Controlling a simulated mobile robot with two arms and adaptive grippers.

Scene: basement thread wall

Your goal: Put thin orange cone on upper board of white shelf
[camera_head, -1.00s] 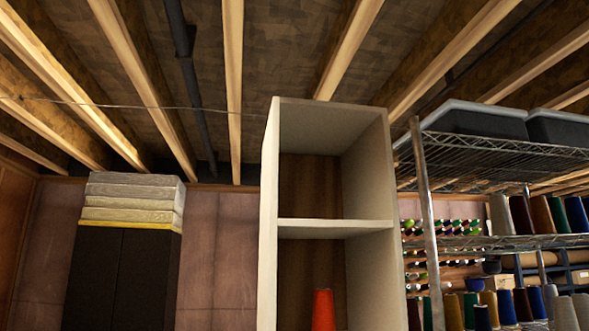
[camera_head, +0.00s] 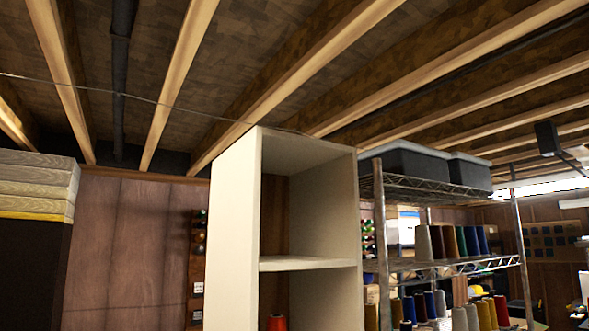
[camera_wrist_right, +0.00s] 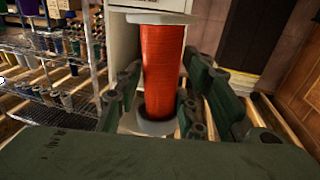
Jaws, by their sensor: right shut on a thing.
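The thin orange cone (camera_wrist_right: 163,72) fills the middle of the right wrist view, with a pale disc at each end. My right gripper (camera_wrist_right: 157,98) is shut on it, with dark green fingers on both sides. In the head view only an orange tip (camera_head: 277,322) shows at the bottom edge, in front of or inside the white shelf (camera_head: 232,230); I cannot tell which. The shelf's upper board (camera_head: 307,263) is above that tip, and the part of it that shows is bare. The shelf's lower part is out of view. My left gripper is not in view.
A wire rack (camera_head: 380,215) with thread cones and dark bins (camera_head: 415,168) stands close to the shelf's right. A dark cabinet (camera_head: 30,270) topped with stacked boards is at far left. Ceiling beams (camera_head: 300,75) run above the shelf.

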